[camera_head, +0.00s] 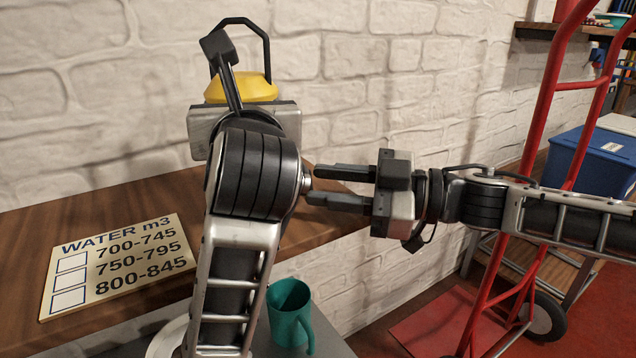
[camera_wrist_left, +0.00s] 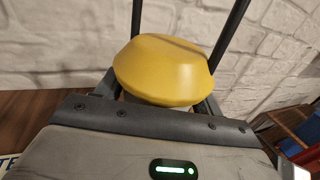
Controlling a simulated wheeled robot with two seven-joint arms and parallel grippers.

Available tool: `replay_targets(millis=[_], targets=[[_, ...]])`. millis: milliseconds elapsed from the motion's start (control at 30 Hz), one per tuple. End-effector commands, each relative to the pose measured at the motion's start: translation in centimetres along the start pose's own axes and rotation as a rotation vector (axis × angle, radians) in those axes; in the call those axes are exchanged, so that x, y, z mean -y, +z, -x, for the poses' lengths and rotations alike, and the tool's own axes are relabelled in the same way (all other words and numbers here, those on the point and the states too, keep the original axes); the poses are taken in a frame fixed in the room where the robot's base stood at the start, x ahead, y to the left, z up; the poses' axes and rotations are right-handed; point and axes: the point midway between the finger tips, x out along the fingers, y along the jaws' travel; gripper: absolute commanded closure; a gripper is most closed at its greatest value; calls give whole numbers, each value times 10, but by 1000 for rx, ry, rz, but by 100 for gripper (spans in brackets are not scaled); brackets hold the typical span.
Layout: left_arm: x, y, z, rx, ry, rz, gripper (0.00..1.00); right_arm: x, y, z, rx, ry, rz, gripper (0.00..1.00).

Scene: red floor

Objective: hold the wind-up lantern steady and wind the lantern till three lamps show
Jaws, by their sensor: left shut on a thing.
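The wind-up lantern (camera_head: 256,89) has a yellow cap and a black loop handle. It stands upright over the wooden shelf, behind my left gripper (camera_head: 248,108), which hides its body. In the left wrist view the yellow cap (camera_wrist_left: 162,72) fills the middle, between the fingers of my left gripper (camera_wrist_left: 158,100), shut on the lantern. Its crank and lamps are out of sight. My right gripper (camera_head: 314,183) points left, its fingers apart with nothing seen between them. Its tips are beside my left wrist joint in the picture, lower than the lantern.
A sign headed WATER m3 (camera_head: 117,262) with three number ranges and blank boxes lies on the wooden shelf (camera_head: 30,240). A teal mug (camera_head: 290,312) stands below, in front. A white brick wall is close behind. A red hand truck (camera_head: 540,130) and a blue box (camera_head: 597,160) are at right.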

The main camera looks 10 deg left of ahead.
Motion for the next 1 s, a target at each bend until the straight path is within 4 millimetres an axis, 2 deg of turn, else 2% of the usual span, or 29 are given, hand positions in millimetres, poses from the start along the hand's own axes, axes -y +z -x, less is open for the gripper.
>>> replay_targets(millis=[200, 433, 600, 1000], targets=[[0, 0, 0, -1, 1, -3, 85, -1, 0, 50, 1, 5, -1, 67], [0, 0, 0, -1, 1, -3, 85, 0, 0, 88, 1, 3, -1, 67], [0, 0, 0, -1, 1, -3, 85, 0, 1, 99, 1, 1, -2, 67], [0, 0, 0, -1, 1, -3, 85, 2, -1, 98, 0, -9, 39, 67]])
